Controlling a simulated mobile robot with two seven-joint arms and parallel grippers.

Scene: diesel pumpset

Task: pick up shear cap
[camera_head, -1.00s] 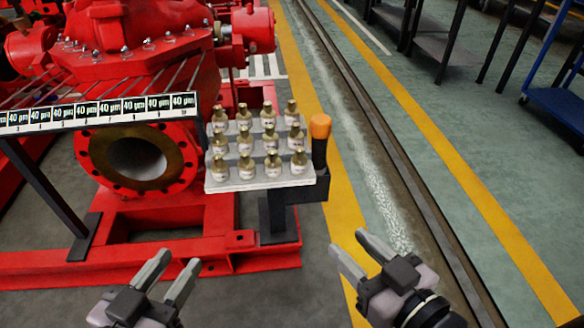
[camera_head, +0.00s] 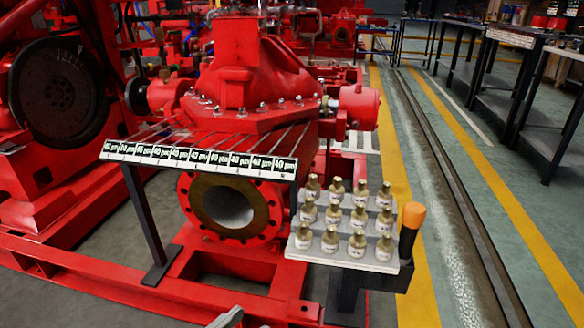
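Several small brass-coloured caps with white labelled bases, which look like the shear caps (camera_head: 331,239), stand upright in rows on a white stepped tray (camera_head: 340,261). The tray is at the right of the red pump, in the lower right of the head view. One grey fingertip, which appears to be my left gripper (camera_head: 228,318), shows at the bottom edge, below and left of the tray and apart from the caps. The rest of it is out of the picture. My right gripper is not in view.
An orange-topped black handle (camera_head: 411,224) stands right beside the tray. A strip marked "40 µm" (camera_head: 197,160) on a black stand is to its left. The red pump (camera_head: 250,80) rises behind. Floor with yellow lines is open to the right; workbenches (camera_head: 510,75) stand farther back.

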